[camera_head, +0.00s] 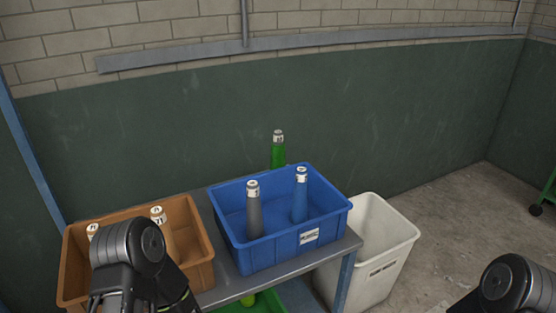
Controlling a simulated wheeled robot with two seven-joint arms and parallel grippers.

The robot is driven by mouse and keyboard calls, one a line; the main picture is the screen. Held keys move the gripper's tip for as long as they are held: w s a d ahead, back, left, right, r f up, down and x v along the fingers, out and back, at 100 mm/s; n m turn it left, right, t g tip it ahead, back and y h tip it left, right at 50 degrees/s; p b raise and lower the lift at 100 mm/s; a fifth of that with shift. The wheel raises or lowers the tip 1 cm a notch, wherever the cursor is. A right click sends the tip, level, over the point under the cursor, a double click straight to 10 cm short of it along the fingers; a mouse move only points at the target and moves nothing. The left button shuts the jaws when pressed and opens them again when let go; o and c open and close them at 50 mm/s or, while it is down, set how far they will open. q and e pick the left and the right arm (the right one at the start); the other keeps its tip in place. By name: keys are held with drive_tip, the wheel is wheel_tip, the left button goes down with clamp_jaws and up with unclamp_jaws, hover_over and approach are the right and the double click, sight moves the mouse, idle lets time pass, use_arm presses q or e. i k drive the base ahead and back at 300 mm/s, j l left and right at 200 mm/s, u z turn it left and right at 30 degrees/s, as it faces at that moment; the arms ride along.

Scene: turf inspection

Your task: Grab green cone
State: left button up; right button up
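My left arm shows at the lower left, in front of the orange-brown crate (202,277), and my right arm shows at the lower right corner. Only dark arm joints are seen; the fingers of both grippers are out of view. Neither arm is near the green cone.
A green crate (294,296) sits below.

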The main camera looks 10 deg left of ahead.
sight(278, 158)
drive_tip(key=i+l+z, duration=0.15)
drive_tip(key=i+l, duration=1.15)
drive_tip(key=l, duration=0.15)
